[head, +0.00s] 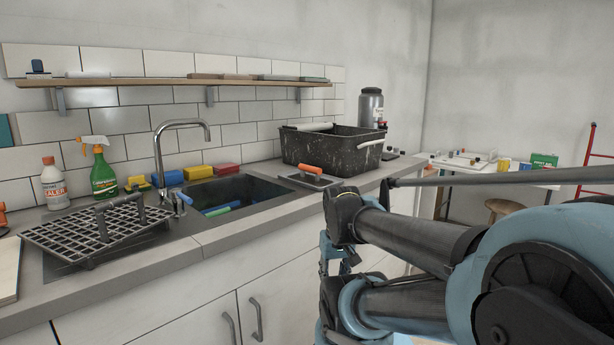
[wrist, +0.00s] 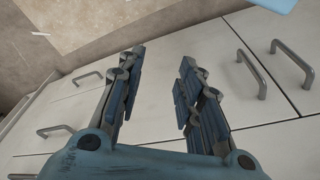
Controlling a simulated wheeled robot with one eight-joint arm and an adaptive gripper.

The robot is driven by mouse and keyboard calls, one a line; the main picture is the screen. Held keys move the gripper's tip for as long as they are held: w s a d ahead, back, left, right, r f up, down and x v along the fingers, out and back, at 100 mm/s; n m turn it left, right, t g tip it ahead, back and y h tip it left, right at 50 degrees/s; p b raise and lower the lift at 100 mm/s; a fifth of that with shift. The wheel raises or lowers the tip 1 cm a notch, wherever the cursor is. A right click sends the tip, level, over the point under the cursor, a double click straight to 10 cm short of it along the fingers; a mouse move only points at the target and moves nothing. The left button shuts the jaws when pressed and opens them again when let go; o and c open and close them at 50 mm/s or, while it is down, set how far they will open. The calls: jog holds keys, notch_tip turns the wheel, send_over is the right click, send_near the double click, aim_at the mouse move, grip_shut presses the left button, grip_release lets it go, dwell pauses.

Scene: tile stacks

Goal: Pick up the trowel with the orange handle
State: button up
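The trowel with the orange handle (head: 312,170) lies on the grey counter to the right of the sink, in front of the black tub. Its flat plate looks grey, and the handle is on top. My gripper (wrist: 159,68) is open and empty, its two blue fingers apart in the wrist view. In the head view my gripper (head: 338,262) hangs below the counter edge in front of the cabinets, partly hidden by my arm. It is lower than the trowel and apart from it. The trowel is not visible in the wrist view.
A black speckled tub (head: 333,150) stands behind the trowel. The sink (head: 238,191), with coloured items inside, is to its left. A dark rack (head: 98,229) and two bottles stand further left. Cabinet handles (head: 257,318) stick out below the counter edge.

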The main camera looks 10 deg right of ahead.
jog(key=shift+o, duration=0.8)
jog(key=shift+w+d, duration=0.1)
jog(key=shift+w, duration=0.05)
jog(key=shift+o, duration=0.7)
jog(key=shift+s+r, duration=0.25)
jog(key=shift+r, duration=0.05)
notch_tip(320, 180, up, 34)
jog(key=n+t+y, duration=0.1)
jog(key=n+y, duration=0.2)
jog(key=n, duration=0.4)
send_over(310, 170)
jog(key=s+d, duration=0.4)
jog(key=x, duration=1.2)
jog(key=shift+w+d, duration=0.25)
jog(key=shift+w, duration=0.05)
jog(key=shift+w+x, duration=0.2)
jog(key=shift+x, duration=1.1)
jog(key=shift+w+x, duration=0.15)
jog(key=shift+x, duration=1.1)
jog(key=shift+r, duration=0.1)
